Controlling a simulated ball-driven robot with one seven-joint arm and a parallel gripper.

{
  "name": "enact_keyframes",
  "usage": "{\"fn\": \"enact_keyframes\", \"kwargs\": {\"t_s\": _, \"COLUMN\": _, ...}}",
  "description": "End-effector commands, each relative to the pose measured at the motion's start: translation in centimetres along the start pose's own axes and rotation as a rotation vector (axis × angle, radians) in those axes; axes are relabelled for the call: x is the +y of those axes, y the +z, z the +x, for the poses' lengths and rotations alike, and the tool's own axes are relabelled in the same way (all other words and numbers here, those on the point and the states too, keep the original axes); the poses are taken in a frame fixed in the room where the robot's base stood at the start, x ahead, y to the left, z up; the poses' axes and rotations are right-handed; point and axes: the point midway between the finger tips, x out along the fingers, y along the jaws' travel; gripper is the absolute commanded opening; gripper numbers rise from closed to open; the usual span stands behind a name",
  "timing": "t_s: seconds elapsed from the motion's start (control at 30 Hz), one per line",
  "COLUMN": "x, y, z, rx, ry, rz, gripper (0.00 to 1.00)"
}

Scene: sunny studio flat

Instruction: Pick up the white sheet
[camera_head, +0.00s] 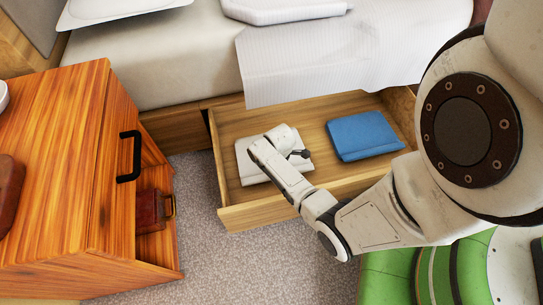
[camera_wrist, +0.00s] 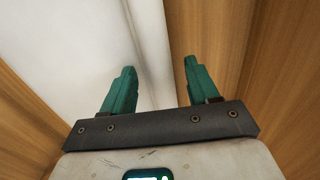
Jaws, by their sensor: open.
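The folded white sheet (camera_head: 246,165) lies in the left part of the open wooden drawer (camera_head: 235,217) under the bed. My gripper (camera_head: 301,154) is over the sheet in the head view, and my arm hides part of it. In the wrist view my gripper (camera_wrist: 159,70) has two green fingers spread apart with nothing held between them. The white sheet (camera_wrist: 75,45) fills the left of that view, and its edge runs between the fingers. Wooden drawer surfaces (camera_wrist: 285,70) show on both sides. I cannot tell whether the fingertips touch the sheet.
A folded blue cloth (camera_head: 364,136) lies in the drawer's right part. The bed (camera_head: 185,60) with a hanging white cover (camera_head: 330,60) is behind. A wooden cabinet (camera_head: 60,170) with a black handle stands at the left, with its own drawer open. Grey carpet (camera_head: 195,190) lies between.

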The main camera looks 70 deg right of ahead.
Motion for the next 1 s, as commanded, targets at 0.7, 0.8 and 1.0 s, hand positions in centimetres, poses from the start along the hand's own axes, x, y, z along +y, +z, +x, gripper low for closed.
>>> {"fn": "enact_keyframes", "kwargs": {"t_s": 0.7, "x": 0.00, "y": -0.01, "z": -0.04, "rx": 0.000, "ry": 0.000, "rz": 0.000, "gripper": 0.00}}
{"fn": "enact_keyframes", "kwargs": {"t_s": 0.8, "x": 0.00, "y": -0.01, "z": -0.04, "rx": 0.000, "ry": 0.000, "rz": 0.000, "gripper": 0.00}}
{"fn": "enact_keyframes", "kwargs": {"t_s": 1.0, "x": -0.01, "y": -0.01, "z": -0.04, "rx": 0.000, "ry": 0.000, "rz": 0.000, "gripper": 0.00}}
